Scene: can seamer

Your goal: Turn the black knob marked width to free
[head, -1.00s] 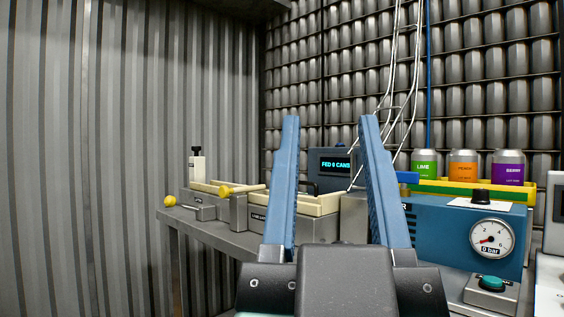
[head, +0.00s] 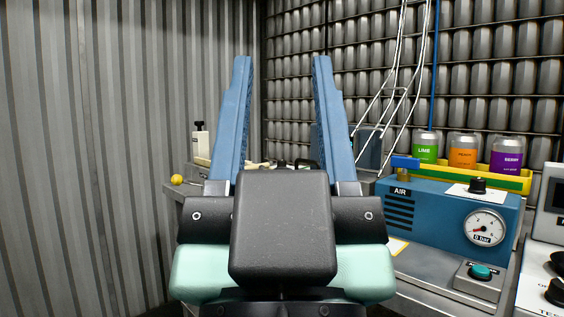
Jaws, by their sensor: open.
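No marking "width" can be read on any knob. A black knob (head: 478,185) stands on top of the blue air unit, beside a white label. Two more black knobs, an upper one (head: 558,263) and a lower one (head: 556,291), sit on the pale machine at the right edge, partly cut off. My gripper is well to the left of all three and touches none. It hides much of the bench behind it.
The blue air unit (head: 405,218) carries a gauge (head: 484,227) reading about 0 bar. A green button box (head: 481,272) stands before it. Lime (head: 425,150), peach (head: 463,152) and berry (head: 507,154) cans stand in a yellow tray (head: 450,178). A corrugated wall (head: 90,150) closes the left.

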